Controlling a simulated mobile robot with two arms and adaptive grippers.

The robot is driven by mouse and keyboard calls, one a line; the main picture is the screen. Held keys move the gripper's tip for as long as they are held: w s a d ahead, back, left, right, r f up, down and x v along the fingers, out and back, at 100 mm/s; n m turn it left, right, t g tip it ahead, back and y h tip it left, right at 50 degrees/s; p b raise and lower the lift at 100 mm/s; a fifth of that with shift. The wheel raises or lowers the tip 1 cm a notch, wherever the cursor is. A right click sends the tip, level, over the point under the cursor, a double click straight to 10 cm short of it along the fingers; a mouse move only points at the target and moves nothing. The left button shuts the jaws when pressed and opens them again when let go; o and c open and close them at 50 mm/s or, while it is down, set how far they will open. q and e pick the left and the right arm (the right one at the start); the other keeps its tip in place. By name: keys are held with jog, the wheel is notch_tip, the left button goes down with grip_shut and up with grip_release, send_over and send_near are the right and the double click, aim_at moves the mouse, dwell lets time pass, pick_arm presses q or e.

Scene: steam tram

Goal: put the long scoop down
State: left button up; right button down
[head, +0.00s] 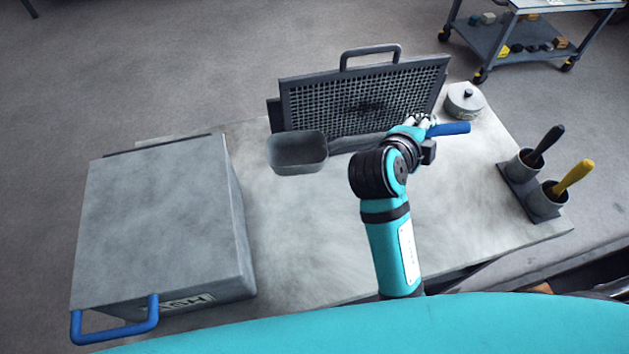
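The long scoop has a grey, open-topped pan (298,155) in front of the lower left of a mesh screen, and a blue handle (453,128) at its right end. My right gripper (430,124) is at the inner end of the blue handle and appears shut around it. The wrist partly hides the fingers and the grey shaft between pan and handle. I cannot tell whether the pan touches the worktop (300,245) or hangs just above it. My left gripper is not in view.
A framed mesh screen (330,98) with a top handle stands behind the scoop. A large grey box (160,220) with a blue handle fills the left. A lidded pot (465,101) and two cups with tools (548,203) are at right. The worktop's front middle is clear.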

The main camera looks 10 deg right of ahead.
jog(key=shift+d, duration=0.1)
notch_tip(320, 180, down, 10)
jog(key=b, duration=0.6)
jog(key=shift+s+b, duration=0.1)
jog(key=shift+b, duration=0.3)
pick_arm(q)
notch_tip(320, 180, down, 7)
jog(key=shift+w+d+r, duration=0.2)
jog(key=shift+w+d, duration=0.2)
pick_arm(e)
jog(key=shift+r, duration=0.1)
jog(key=c, duration=1.1)
grip_release()
jog(key=shift+c, duration=0.2)
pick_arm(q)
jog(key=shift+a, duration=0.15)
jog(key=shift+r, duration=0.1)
